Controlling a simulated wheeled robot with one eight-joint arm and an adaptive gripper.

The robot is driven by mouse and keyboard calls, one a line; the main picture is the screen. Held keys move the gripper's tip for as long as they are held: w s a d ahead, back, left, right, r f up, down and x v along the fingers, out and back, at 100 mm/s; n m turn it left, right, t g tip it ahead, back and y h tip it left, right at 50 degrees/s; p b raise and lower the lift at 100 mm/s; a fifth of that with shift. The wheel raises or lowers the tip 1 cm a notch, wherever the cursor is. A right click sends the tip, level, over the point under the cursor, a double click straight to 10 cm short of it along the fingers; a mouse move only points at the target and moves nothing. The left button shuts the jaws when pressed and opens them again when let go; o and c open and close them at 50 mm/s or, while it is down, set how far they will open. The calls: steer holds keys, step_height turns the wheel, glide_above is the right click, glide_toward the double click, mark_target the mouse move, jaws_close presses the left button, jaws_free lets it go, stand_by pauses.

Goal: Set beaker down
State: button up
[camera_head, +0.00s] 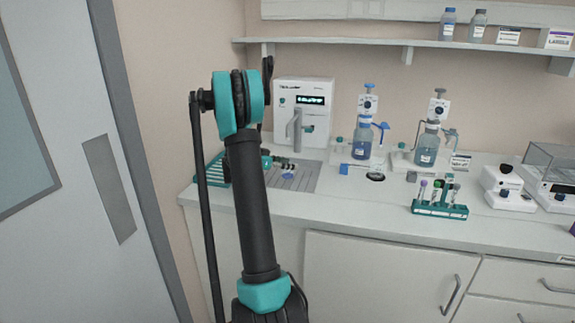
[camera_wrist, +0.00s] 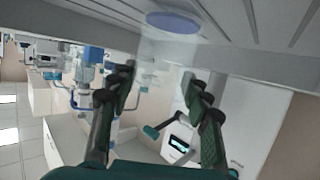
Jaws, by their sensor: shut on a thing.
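The beaker (camera_wrist: 165,50) is a clear glass vessel, faint in the wrist view, with a blue oval near its end. My gripper (camera_wrist: 160,84) has its two dark fingers on either side of the beaker and is shut on it. In the head view my gripper (camera_head: 284,163) is small and partly hidden behind my arm, over the grey grooved drain surface (camera_head: 301,183). I cannot make out the beaker there. In the wrist view the grooved surface (camera_wrist: 240,63) is close to the beaker's end. Whether they touch, I cannot tell.
A white dispenser machine (camera_head: 304,105) stands behind the grooved surface. A teal rack (camera_head: 214,170) is at its left.

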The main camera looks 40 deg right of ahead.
steer(key=o, duration=1.1)
steer(key=shift+f, duration=0.1)
steer(key=shift+c, duration=0.2)
steer(key=v, duration=0.7)
steer(key=shift+a+r, duration=0.2)
